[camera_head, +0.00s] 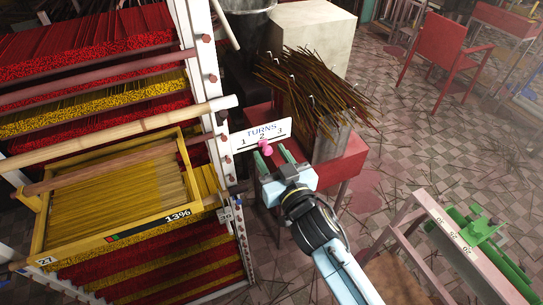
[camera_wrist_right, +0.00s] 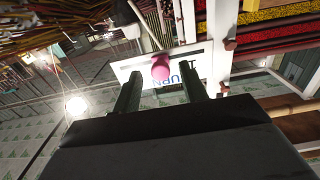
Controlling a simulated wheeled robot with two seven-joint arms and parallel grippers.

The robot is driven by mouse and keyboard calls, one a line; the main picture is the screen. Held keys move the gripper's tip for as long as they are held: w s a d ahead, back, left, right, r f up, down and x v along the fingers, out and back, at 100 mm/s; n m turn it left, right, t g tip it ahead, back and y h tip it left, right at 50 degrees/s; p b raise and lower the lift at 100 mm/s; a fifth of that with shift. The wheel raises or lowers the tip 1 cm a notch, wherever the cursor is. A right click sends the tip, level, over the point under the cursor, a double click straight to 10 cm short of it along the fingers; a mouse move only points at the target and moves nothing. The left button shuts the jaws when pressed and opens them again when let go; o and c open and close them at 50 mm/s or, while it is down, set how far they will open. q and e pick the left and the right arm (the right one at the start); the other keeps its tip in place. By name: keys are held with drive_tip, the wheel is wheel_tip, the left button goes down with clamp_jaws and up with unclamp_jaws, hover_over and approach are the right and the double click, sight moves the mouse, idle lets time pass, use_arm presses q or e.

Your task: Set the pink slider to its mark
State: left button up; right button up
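The pink slider (camera_head: 264,144) is a small knob on the white TURNS plate (camera_head: 242,144), which carries the numbers 1, 2 and 3. In the head view the knob sits at or just below the 2. My right gripper (camera_head: 272,155) is open, its two green fingers pointing at the plate. In the right wrist view the pink slider (camera_wrist_right: 160,68) shows between and just beyond the tips of the open right gripper (camera_wrist_right: 161,84). I cannot tell whether a finger touches it. No separate mark stands out on the plate. My left gripper is not in view.
A rack (camera_head: 197,75) with red and yellow incense sticks stands left of the plate. A yellow-framed tray (camera_head: 40,232) marked 13% juts out from it. Behind the plate, brown sticks (camera_head: 310,90) lie near a pale block (camera_head: 312,35). A green device (camera_head: 480,228) stands at right.

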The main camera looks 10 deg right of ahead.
drive_tip(key=shift+s, duration=0.1)
drive_tip(key=b+v, duration=0.1)
drive_tip(key=v, duration=1.2)
drive_tip(key=shift+s, duration=0.1)
drive_tip(key=s+d+f+g+h+b, duration=0.1)
drive_tip(key=s+d+f+g+b, duration=0.2)
drive_tip(key=f, duration=1.4)
drive_tip(key=s+d+f+g+h+b, duration=0.15)
drive_tip(key=f+g, duration=0.25)
drive_tip(key=f, duration=1.4)
drive_tip(key=s+d+f+g+h+b, duration=0.1)
drive_tip(key=s+d+f+g, duration=0.2)
drive_tip(key=s+f, duration=0.5)
drive_tip(key=s+d+f+g+h+b, duration=0.1)
drive_tip(key=s+d+f+g, duration=0.2)
drive_tip(key=s+f, duration=0.4)
drive_tip(key=s+d+f+m+g+h+b, duration=0.1)
drive_tip(key=s+d+f+g, duration=0.2)
drive_tip(key=s+d+f, duration=0.2)
drive_tip(key=s+f, duration=0.3)
drive_tip(key=s, duration=0.4)
drive_tip(key=shift+d+f, duration=0.3)
drive_tip(key=shift+f, duration=0.05)
